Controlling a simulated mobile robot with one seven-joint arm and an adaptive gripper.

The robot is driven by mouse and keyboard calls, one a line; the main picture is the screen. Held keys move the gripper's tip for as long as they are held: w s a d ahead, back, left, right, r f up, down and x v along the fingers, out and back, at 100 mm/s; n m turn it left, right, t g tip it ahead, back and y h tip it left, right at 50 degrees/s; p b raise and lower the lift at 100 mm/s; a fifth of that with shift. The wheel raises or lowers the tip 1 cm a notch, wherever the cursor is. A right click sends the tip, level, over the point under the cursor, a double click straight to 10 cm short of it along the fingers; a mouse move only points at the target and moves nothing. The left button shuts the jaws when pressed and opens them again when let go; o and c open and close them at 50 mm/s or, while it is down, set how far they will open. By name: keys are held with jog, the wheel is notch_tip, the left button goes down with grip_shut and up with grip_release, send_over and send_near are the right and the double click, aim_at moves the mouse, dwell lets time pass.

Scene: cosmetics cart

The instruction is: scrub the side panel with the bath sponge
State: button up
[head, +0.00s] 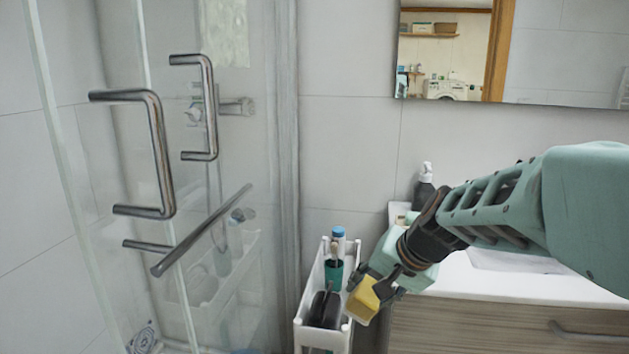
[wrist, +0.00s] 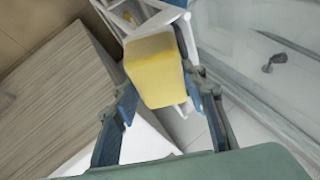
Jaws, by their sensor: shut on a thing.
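The yellow bath sponge (head: 362,304) is held in my gripper (head: 375,289), at the right side of the white cart (head: 299,330). In the wrist view the sponge (wrist: 154,70) sits between the two fingers, which are shut on it. The cart's white frame (wrist: 184,42) shows behind and beside the sponge there. The side panel on the cart's right is mostly hidden by the sponge and gripper. I cannot tell whether the sponge touches it.
The cart holds a teal cup (head: 334,275), a blue-capped bottle (head: 339,238) and dark items (head: 324,308). A glass shower door with metal handles (head: 163,150) stands left. A wood-grain vanity (head: 480,328) is right, with a dark pump bottle (head: 424,189) behind my arm.

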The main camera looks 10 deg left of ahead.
jog(key=a+r+m+t+y+p, duration=0.1)
jog(key=a+r+y+p, duration=0.4)
jog(key=r, duration=1.1)
jog(key=w+a+r+t+y+p, duration=0.1)
jog(key=a+r+y, duration=0.35)
jog(key=r, duration=1.05)
jog(key=a+r+m+t+y+p, duration=0.1)
jog(key=a+r+y+p, duration=0.2)
jog(key=a+r, duration=0.9)
jog(key=shift+w+a+r+h+p, duration=0.1)
jog(key=shift+a+r+p, duration=0.1)
jog(key=shift+r, duration=0.35)
jog(key=shift+w+a+r+h+p, duration=0.1)
jog(key=shift+a+r+p, duration=0.15)
jog(key=shift+r, duration=0.35)
jog(key=shift+w+a+r+h+p, duration=0.1)
jog(key=shift+a+r+p, duration=0.1)
jog(key=shift+r, duration=0.35)
jog(key=shift+w+a+b, duration=0.1)
jog(key=shift+a+b, duration=0.2)
jog(key=shift+a, duration=0.6)
jog(key=shift+w+d, duration=0.2)
jog(key=shift+w, duration=1.55)
jog(key=shift+w+r+p, duration=0.1)
jog(key=shift+w+p, duration=0.9)
jog(key=shift+w, duration=2.4)
